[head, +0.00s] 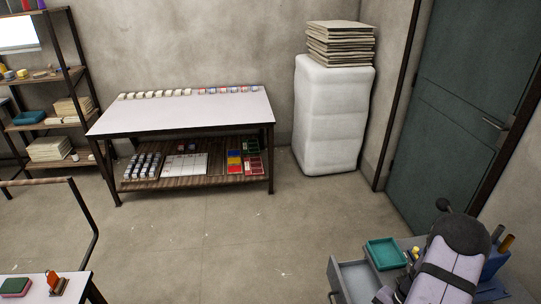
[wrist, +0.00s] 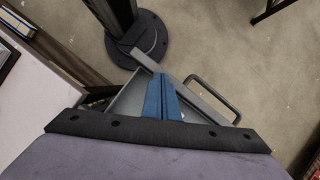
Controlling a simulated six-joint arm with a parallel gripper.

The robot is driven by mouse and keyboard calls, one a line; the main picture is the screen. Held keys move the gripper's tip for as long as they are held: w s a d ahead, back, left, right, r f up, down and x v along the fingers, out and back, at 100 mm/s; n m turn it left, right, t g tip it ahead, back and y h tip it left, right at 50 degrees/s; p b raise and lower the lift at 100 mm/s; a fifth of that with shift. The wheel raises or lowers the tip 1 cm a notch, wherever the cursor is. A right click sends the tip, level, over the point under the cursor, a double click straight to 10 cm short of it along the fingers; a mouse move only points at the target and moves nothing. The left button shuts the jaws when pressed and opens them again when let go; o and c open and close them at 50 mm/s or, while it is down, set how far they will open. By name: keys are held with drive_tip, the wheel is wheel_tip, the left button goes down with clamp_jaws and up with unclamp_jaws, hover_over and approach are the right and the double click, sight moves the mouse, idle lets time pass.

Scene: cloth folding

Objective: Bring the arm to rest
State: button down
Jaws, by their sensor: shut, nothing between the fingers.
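In the wrist view, my gripper (wrist: 161,78) is shut. Its two blue fingers lie side by side with nothing between them. They show in front of a grey open drawer (wrist: 130,105), which has a dark bar handle (wrist: 222,92); I cannot tell the height between fingers and drawer. In the head view, part of my arm (head: 452,272) rises at the lower right, and my gripper is not visible there. No cloth shows in either view.
In the head view, the open drawer (head: 358,278) juts out beside a teal tray (head: 386,253). A white-topped workbench (head: 190,110) stands at the back wall, with a wrapped white stack (head: 332,115) to its right. The floor (head: 225,235) between is clear.

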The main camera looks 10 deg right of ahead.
drive_tip(key=s+a+r+n+g+h, duration=0.1)
drive_tip(key=s+a+r+n+h, duration=0.1)
drive_tip(key=s+a+r+n, duration=0.35)
drive_tip(key=s+a+r+n+h, duration=0.1)
drive_tip(key=s+a+r+n, duration=0.1)
drive_tip(key=a+r, duration=0.6)
drive_tip(key=w+a+r+n+t+h, duration=0.1)
drive_tip(key=w+a+r+n+t, duration=0.2)
drive_tip(key=w+a+r+n, duration=0.1)
wheel_tip(320, 180, up, 2)
drive_tip(key=w+a, duration=0.1)
drive_tip(key=a, duration=0.1)
drive_tip(key=shift+w+a+r, duration=0.2)
drive_tip(key=shift+a+r, duration=0.05)
drive_tip(key=shift+a, duration=0.1)
drive_tip(key=shift+n, duration=0.25)
wheel_tip(320, 180, down, 59)
drive_tip(key=b, duration=5.9)
